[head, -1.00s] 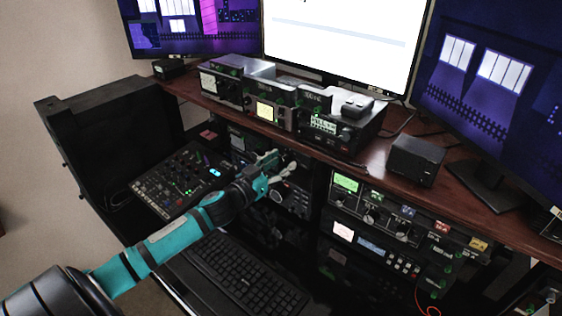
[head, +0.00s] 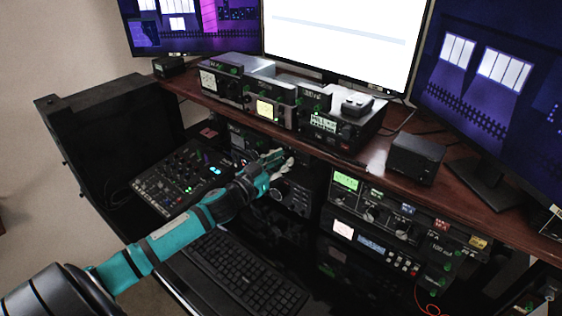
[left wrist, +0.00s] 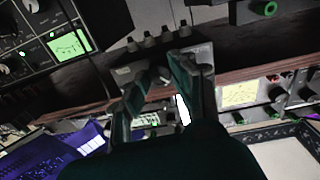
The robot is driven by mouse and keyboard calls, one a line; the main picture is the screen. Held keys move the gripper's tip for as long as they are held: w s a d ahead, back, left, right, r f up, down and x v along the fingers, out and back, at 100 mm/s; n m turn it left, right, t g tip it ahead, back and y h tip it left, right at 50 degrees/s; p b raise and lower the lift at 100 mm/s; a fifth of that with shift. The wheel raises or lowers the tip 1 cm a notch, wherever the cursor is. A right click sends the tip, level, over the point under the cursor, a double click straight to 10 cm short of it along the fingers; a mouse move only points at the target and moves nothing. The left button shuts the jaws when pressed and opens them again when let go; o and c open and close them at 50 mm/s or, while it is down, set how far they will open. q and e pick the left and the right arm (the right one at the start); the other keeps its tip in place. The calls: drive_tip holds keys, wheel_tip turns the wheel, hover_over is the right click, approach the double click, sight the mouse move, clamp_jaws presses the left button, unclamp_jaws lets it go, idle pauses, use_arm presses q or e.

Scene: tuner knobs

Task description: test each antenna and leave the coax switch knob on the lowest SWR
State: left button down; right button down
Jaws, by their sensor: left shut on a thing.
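The coax switch is a small grey box (left wrist: 195,55) with several connectors along its edge, in the left wrist view. Its knob (left wrist: 158,74) sits between the fingertips of my left gripper (left wrist: 160,78). The gripper is shut on the knob. In the head view my left gripper (head: 280,160) reaches under the front edge of the shelf and hides the switch and knob. A green-lit needle meter (head: 345,181) is on the rack to the right; it also shows in the left wrist view (left wrist: 68,44). Its reading is too small to tell. My right gripper is out of view.
A wooden shelf (head: 465,200) with radios (head: 330,125) on it overhangs the gripper. A black box (head: 415,158) stands on the shelf at right.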

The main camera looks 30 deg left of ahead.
use_arm(q)
drive_tip(key=m+p, duration=0.1)
drive_tip(key=m, duration=0.2)
drive_tip(key=shift+r+m, duration=0.1)
drive_tip(key=shift+m, duration=0.3)
drive_tip(key=shift+m+p, duration=0.35)
drive_tip(key=shift+m, duration=1.45)
drive_tip(key=c, duration=1.1)
unclamp_jaws()
drive_tip(key=shift+s, duration=0.2)
drive_tip(key=s+a, duration=0.1)
drive_tip(key=s, duration=1)
drive_tip(key=shift+s, duration=0.3)
